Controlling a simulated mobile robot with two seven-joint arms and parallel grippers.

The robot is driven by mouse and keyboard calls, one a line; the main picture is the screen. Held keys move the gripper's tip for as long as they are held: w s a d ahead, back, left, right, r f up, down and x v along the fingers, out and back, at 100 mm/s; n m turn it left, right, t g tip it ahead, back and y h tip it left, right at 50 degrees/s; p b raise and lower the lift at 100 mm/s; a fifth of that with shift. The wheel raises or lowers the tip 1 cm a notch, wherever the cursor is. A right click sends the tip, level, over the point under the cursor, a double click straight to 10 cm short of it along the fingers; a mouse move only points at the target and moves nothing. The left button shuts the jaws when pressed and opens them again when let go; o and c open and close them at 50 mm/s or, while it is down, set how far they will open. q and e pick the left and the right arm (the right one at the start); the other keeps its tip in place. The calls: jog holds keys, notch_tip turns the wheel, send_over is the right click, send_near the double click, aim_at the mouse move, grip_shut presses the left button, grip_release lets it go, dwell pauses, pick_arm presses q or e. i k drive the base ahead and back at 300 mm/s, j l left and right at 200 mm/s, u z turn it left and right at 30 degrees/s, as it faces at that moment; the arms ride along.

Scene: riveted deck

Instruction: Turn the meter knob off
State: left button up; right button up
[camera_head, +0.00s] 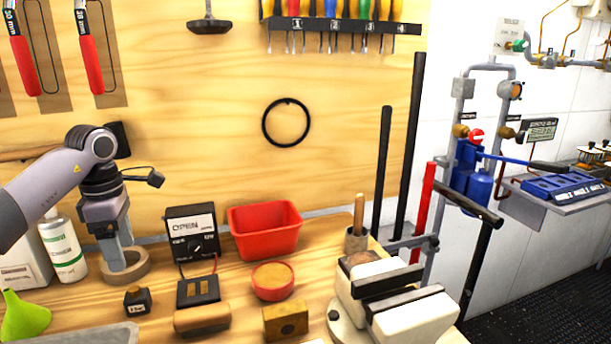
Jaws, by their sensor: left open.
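The meter (192,228) is a black box with a white face that reads "OPEN". It stands upright on the wooden bench, left of the red bin. Its dark knob (195,246) is on the lower front, below the face; the knob's exact setting is too small to tell. My left gripper (117,262) points down at the tan tape roll, to the left of the meter and apart from it. It is open, and nothing shows held in it. My right gripper is not in view.
The tape roll (136,264) is at my left fingers. A white bottle (65,250) stands left of it. A red bin (264,230) is right of the meter. A black block (198,291) and a small dark jar (137,300) lie in front. A vise (410,312) is at right.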

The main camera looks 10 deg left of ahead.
aim_at(195, 247)
jog(key=k+l, duration=0.75)
jog(key=l, duration=0.2)
